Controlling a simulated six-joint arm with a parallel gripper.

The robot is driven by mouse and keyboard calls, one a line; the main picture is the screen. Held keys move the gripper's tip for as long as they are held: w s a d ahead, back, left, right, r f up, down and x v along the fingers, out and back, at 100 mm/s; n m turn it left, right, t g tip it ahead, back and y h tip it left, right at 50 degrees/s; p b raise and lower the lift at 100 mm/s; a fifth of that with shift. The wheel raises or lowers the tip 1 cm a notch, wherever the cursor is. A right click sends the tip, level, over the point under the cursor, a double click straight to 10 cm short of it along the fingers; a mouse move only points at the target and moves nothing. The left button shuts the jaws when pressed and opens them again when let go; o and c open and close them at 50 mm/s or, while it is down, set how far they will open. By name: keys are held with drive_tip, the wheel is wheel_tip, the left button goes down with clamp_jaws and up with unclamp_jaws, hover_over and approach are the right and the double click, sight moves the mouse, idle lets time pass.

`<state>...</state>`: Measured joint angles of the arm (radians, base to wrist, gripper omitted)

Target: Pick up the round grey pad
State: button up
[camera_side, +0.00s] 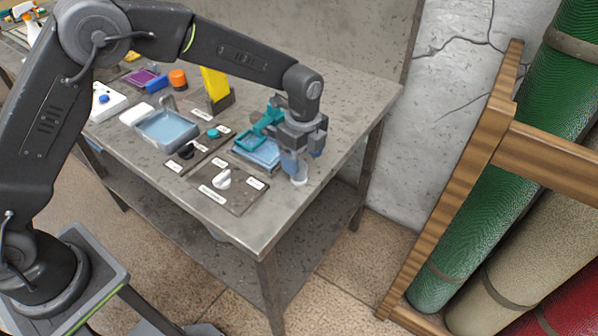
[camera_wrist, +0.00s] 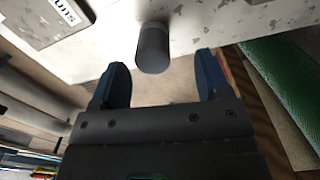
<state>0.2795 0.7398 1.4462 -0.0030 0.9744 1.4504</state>
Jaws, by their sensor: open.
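My gripper (camera_side: 301,164) is over the right part of the metal table, fingers pointing down. In the wrist view my gripper (camera_wrist: 160,60) has its two dark blue fingers spread apart with nothing clasped. A round dark grey piece (camera_wrist: 153,47), apparently the pad, shows as a short cylinder ahead of and between the fingertips, with no contact visible. In the side view a pale round piece (camera_side: 299,180) shows just below the fingers, partly hidden by them. I cannot tell for certain that both are the same pad.
A plate with a white knob (camera_side: 222,179) lies at the front, left of my gripper. A blue tray (camera_side: 167,131), a yellow block (camera_side: 215,83) and a teal-framed item (camera_side: 257,143) are further left. The table's right edge is close. A wooden rack with rolled rugs (camera_side: 480,190) stands to the right.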

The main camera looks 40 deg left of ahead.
sight(300, 164)
drive_tip(key=f, duration=0.4)
drive_tip(key=shift+s+a+f, duration=0.1)
drive_tip(key=shift+s+f, duration=0.3)
drive_tip(key=shift+c, duration=0.5)
drive_tip(key=c, duration=1)
drive_tip(key=shift+r, duration=0.15)
drive_tip(key=shift+r, duration=0.65)
wheel_tip(300, 164, up, 3)
drive_tip(key=shift+r, duration=0.1)
drive_tip(key=a+r, duration=0.2)
drive_tip(key=a, duration=0.2)
drive_tip(key=s+a+r, duration=0.1)
drive_tip(key=a+r, duration=0.1)
drive_tip(key=a, duration=0.1)
drive_tip(key=s+a+r, duration=0.1)
drive_tip(key=a+r, duration=0.1)
drive_tip(key=a, duration=0.2)
drive_tip(key=shift+a+r, duration=0.15)
drive_tip(key=shift+a, duration=0.15)
